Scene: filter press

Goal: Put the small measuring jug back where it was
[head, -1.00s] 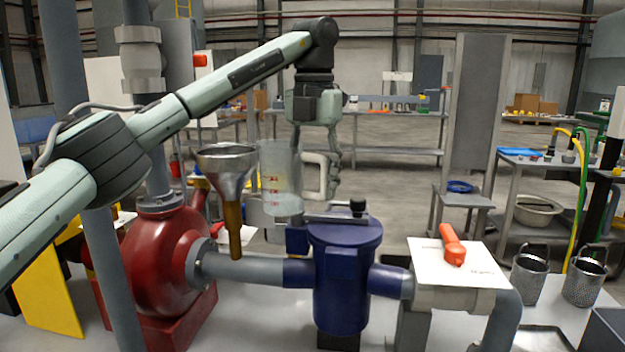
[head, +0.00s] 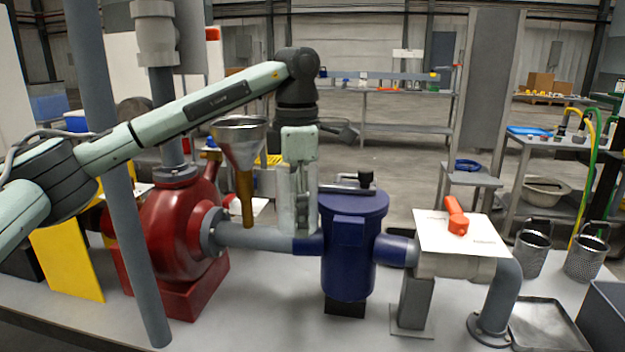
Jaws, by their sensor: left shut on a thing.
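My left gripper (head: 300,215) hangs down from its wrist between the funnel and the blue strainer housing, in front of the grey pipe. Its fingers are largely hidden behind its own body. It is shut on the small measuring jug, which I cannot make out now. A second ago the clear jug with red marks showed at this gripper, with its pale handle at the fingers. My right gripper is not in view.
A metal funnel (head: 240,143) stands close left of my left gripper. The blue housing (head: 347,245) with a lid clamp is close right. A red pump (head: 172,235), a white plate with an orange handle (head: 457,217) and perforated baskets (head: 533,253) stand along the bench.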

